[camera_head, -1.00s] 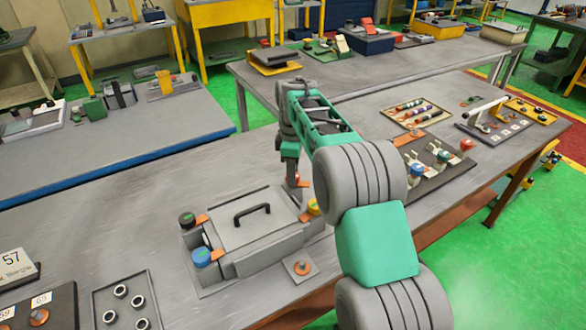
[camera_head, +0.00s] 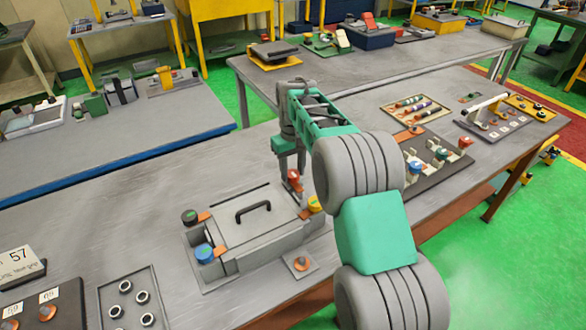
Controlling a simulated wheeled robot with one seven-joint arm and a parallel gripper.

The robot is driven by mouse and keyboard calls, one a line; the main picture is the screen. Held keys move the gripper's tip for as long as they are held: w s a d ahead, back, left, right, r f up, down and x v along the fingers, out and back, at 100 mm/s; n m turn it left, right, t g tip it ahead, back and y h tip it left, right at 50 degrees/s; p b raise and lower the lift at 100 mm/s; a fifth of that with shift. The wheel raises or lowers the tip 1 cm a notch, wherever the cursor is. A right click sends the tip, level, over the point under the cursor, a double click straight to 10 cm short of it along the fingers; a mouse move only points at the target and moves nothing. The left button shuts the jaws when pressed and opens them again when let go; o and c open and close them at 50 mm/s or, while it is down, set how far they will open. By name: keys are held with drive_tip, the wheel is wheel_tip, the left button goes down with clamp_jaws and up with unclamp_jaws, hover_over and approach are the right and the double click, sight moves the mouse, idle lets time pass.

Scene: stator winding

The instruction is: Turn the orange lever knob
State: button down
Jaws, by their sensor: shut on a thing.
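The grey box (camera_head: 262,236) with a black handle (camera_head: 253,211) on its lid stands on the near bench. Coloured knobs on orange levers sit at its corners: a dark one with a green top (camera_head: 190,217), a blue one (camera_head: 204,253), a yellow one (camera_head: 315,204) and an orange-red one (camera_head: 294,178) at the back right. My gripper (camera_head: 291,166) points down at the back right corner, shut on the orange-red knob. The fingers partly hide the knob and my arm crosses close to the yellow knob.
A small plate with an orange button (camera_head: 301,264) lies at the box's front right. A tray of rings (camera_head: 137,305) stands at the front left. A board with coloured levers (camera_head: 430,166) lies right of my arm. The bench behind the box is clear.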

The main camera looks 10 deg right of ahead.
drive_tip(key=m, duration=0.4)
drive_tip(key=shift+w+r+m, duration=0.2)
drive_tip(key=shift+r+m, duration=0.1)
drive_tip(key=shift+r, duration=0.1)
drive_tip(key=m, duration=0.3)
drive_tip(key=shift+m+p, duration=0.35)
drive_tip(key=shift+m, duration=0.05)
drive_tip(key=m, duration=0.4)
drive_tip(key=shift+r, duration=0.1)
drive_tip(key=shift+m, duration=1.9)
drive_tip(key=c, duration=1.2)
unclamp_jaws()
drive_tip(key=o, duration=0.3)
drive_tip(key=shift+s+f, duration=0.1)
drive_tip(key=shift+f, duration=0.2)
drive_tip(key=shift+o, duration=0.2)
